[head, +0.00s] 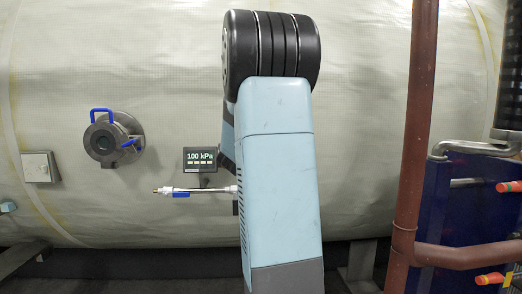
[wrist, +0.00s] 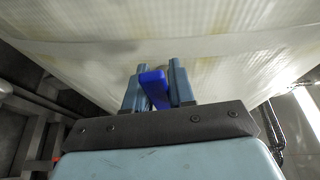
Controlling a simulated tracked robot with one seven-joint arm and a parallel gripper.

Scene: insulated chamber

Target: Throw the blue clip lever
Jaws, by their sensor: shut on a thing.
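In the wrist view, a blue clip lever (wrist: 153,88) stands between the two grey-blue fingers of my gripper (wrist: 158,84). The fingers are shut on it, and the lever leans slightly to the left. The large pale chamber wall lies close beyond the fingertips. What the lever is fixed to is hidden behind the fingers. In the head view my arm hides both my gripper and this lever.
On the chamber (head: 350,150), left of my arm, sits a round port (head: 104,142) with blue handles. A gauge (head: 201,159) reads 100 kPa above a thin pipe with a blue-handled valve (head: 181,194). A red-brown pipe (head: 415,120) stands at right.

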